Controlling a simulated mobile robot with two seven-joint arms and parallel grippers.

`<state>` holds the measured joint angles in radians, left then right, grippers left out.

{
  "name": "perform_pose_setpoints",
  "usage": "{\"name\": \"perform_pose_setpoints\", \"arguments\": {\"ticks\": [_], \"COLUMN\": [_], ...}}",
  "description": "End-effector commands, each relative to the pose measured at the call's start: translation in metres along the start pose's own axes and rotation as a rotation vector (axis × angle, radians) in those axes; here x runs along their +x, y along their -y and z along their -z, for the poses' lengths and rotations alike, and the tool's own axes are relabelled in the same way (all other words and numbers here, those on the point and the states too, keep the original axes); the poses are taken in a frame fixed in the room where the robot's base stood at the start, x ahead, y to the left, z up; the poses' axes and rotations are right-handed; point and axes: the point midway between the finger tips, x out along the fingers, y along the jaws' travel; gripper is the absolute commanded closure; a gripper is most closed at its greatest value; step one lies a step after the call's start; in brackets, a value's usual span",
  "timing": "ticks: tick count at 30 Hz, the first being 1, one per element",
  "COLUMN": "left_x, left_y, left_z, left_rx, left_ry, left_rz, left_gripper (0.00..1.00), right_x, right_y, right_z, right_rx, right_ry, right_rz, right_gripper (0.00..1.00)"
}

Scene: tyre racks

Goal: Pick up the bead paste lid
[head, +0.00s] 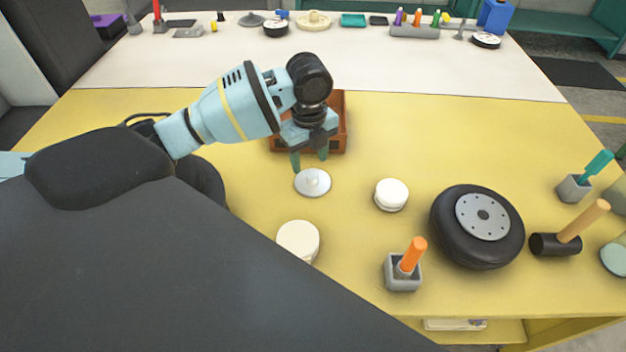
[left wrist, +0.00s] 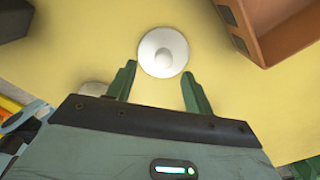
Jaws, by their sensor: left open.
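The bead paste lid looks to be the pale grey-white disc with a small central knob (head: 313,182), lying flat on the yellow table top. It also shows in the left wrist view (left wrist: 163,53), just beyond the fingertips. My left gripper (head: 309,160) is open and empty, pointing down above and slightly behind the lid. In the left wrist view its two green fingers (left wrist: 155,85) stand apart on either side of the lid's near edge, and I see no contact. My right gripper is not in view.
A brown wooden box (head: 338,135) is right behind my left gripper. A white round jar (head: 392,194) stands right of the lid, and another white round container (head: 298,240) is in front.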

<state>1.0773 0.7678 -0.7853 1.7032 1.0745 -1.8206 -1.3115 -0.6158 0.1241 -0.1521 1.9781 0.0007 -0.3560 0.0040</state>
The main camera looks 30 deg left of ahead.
Motion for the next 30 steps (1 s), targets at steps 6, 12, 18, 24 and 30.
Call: {"name": "perform_pose_setpoints", "arguments": {"ticks": [6, 12, 18, 24, 30], "left_x": [0.021, 0.045, 0.051, 0.051, 0.050], "left_y": [0.004, 0.006, 0.006, 0.006, 0.006], "left_z": [0.002, 0.002, 0.002, 0.002, 0.002], "left_rx": [0.001, 0.000, 0.001, 0.002, 0.001], "left_ry": [-0.002, -0.001, 0.001, 0.001, 0.001], "left_rz": [-0.003, -0.001, 0.003, 0.003, 0.003], "left_gripper": [0.48, 0.48, 0.48, 0.57, 0.84], "right_x": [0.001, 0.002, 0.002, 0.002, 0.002], "right_y": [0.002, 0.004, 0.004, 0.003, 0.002], "right_z": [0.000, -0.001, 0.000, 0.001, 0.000], "right_rx": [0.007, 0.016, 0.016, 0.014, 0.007], "right_ry": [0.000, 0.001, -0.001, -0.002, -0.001], "right_rz": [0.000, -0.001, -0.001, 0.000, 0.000], "right_gripper": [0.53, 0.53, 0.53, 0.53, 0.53]}}
